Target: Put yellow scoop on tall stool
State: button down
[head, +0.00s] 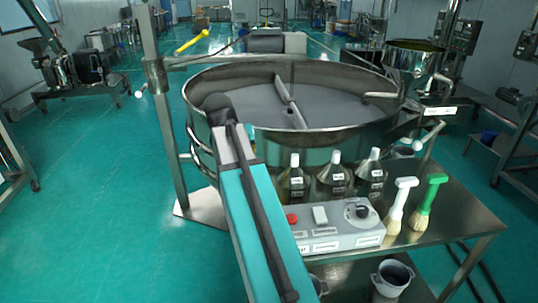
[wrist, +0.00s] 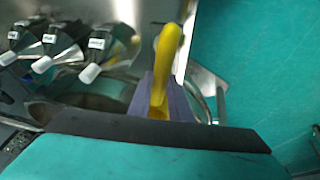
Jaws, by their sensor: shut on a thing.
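The yellow scoop (wrist: 166,62) shows in the wrist view, its smooth curved yellow part pointing up the picture. My gripper (wrist: 160,96) is shut on it, with grey-purple jaws on either side of its lower end. The rest of the scoop is hidden by the jaws and by my teal arm link across the bottom. In the head view I cannot make out the gripper or the held scoop; my arm link covers part of the middle. I cannot pick out the tall stool in either view.
A round sieve (head: 345,112) fills the middle. Its metal table (head: 455,215) bears several labelled flasks (head: 333,180), a control box (head: 335,233), a white brush (head: 400,205) and a green brush (head: 428,203). A small pot (head: 393,277) is below. Open teal floor lies left.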

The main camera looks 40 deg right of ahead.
jog(key=w+a+f+n, duration=0.1)
jog(key=a+n, duration=0.1)
jog(key=a, duration=0.7)
jog(key=w+a+f+n+t+y+b, duration=0.1)
jog(key=a+f+n, duration=0.1)
jog(key=a, duration=0.8)
jog(key=w+a+f+n+t+y, duration=0.1)
jog(key=w+a+n, duration=0.1)
jog(key=a, duration=0.8)
jog(key=shift+f+n+b, duration=0.2)
jog(key=shift+n+b, duration=0.2)
jog(key=shift+n, duration=0.2)
jog(key=shift+a, duration=0.15)
